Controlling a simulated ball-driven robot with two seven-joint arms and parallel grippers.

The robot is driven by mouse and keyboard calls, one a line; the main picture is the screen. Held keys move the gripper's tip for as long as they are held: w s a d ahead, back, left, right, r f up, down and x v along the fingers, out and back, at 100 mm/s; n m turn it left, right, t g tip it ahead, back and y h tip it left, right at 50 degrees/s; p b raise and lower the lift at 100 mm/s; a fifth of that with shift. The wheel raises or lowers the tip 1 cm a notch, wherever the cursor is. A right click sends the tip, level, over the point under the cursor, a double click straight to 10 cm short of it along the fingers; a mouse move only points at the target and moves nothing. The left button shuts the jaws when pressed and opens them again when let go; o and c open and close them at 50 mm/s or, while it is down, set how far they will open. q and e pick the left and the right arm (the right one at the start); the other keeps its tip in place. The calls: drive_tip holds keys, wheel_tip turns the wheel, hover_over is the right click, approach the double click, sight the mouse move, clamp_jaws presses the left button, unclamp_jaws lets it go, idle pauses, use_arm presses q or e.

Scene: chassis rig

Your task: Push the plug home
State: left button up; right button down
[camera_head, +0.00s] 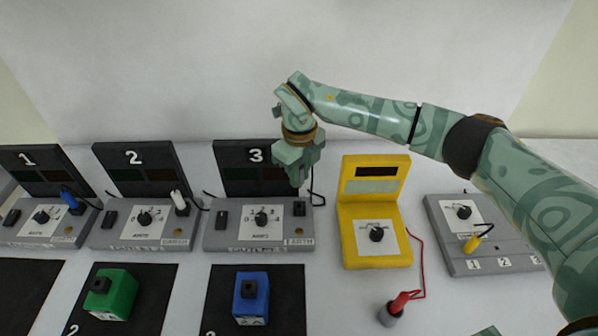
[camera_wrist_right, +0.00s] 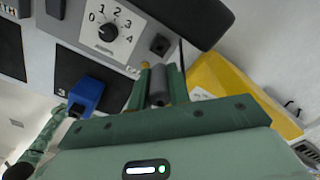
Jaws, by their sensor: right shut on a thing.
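My right gripper (camera_head: 298,183) hangs over the right end of station 3 (camera_head: 228,238) in the head view. In the wrist view its fingers (camera_wrist_right: 158,92) are shut on a dark grey cylindrical plug (camera_wrist_right: 158,82). The gripper hides the plug in the head view. The black square earth socket of station 3 (camera_head: 299,208) is just below the fingertips; it also shows in the wrist view (camera_wrist_right: 160,45), where the plug looks apart from it. A thin black cord runs beside the gripper. My left gripper is not in view.
Stations 1 (camera_head: 65,235) and 2 (camera_head: 120,240) hold a blue plug (camera_head: 74,203) and a white plug (camera_head: 180,201). A yellow meter (camera_head: 375,250) stands close right, with a red-tipped probe (camera_head: 398,305) in front. A grey box (camera_head: 470,262) with a yellow plug is farther right.

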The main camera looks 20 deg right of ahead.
drive_tip(key=shift+f+b, duration=1.3)
drive_tip(key=shift+f, duration=1.6)
drive_tip(key=shift+r+p, duration=0.1)
drive_tip(key=shift+p, duration=0.55)
drive_tip(key=shift+f, duration=0.3)
